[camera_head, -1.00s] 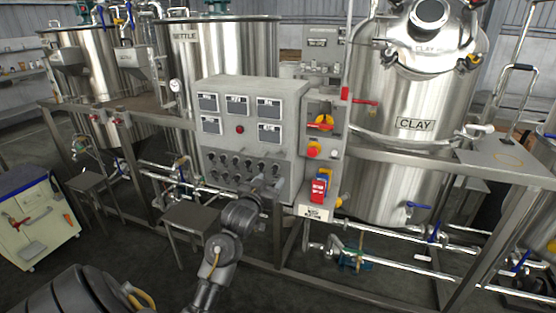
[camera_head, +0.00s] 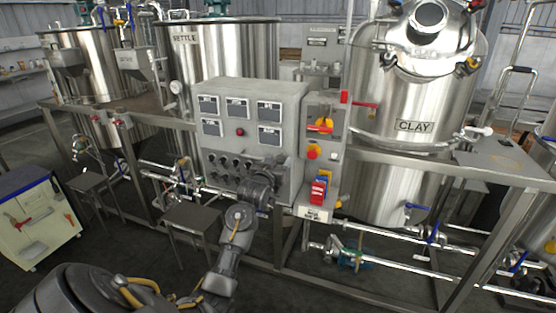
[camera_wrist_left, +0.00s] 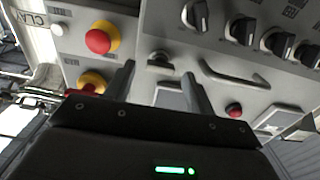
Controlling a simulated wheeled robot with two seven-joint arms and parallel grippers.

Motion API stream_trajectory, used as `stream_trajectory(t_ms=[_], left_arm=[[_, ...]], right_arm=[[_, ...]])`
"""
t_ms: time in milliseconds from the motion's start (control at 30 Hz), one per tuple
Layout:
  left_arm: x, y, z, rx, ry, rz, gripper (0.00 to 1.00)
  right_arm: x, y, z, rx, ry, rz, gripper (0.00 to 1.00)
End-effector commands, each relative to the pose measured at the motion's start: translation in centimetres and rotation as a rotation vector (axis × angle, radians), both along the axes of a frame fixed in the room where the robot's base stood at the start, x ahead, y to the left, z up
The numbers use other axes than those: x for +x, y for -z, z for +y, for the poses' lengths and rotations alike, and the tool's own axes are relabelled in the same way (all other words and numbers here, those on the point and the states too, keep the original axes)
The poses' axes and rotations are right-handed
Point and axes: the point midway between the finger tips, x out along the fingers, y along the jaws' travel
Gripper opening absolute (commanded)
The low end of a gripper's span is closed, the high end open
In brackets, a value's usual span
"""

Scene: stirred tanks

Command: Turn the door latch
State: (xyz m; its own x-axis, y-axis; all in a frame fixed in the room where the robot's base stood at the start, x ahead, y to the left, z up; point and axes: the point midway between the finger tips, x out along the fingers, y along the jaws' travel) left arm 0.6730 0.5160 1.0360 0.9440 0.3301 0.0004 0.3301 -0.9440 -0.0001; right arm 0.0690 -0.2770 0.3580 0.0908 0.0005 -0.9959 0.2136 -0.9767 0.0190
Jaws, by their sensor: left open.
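In the head view the left gripper (camera_head: 277,166) is at the lower right of the cabinet front and hides the latch. My right gripper is not in view.
A curved dark handle (camera_wrist_left: 235,76) and several black knobs (camera_wrist_left: 243,30) are near the latch. Red-and-yellow stop buttons (camera_wrist_left: 103,37) sit to the left in the wrist view. The CLAY tank (camera_head: 400,95) stands right of the cabinet; a small grey table (camera_head: 192,216) is below left.

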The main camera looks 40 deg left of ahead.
Motion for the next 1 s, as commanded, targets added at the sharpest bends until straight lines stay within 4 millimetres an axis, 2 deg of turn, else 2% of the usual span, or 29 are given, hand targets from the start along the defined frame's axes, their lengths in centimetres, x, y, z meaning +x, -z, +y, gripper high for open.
stream_trajectory(t_ms=[367, 700, 1000], left_arm=[[0.54, 0.06, 0.18, 0.0, 0.0, 0.001, 0.55], [0.5, 0.06, 0.2, 0.0, 0.0, 0.001, 0.1], [0.5, -0.07, 0.23, -0.037, -0.001, -0.012, 0.1]], right_arm=[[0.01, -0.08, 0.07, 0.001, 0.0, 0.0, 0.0], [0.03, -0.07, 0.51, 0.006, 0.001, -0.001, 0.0], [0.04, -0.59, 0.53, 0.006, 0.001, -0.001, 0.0]])
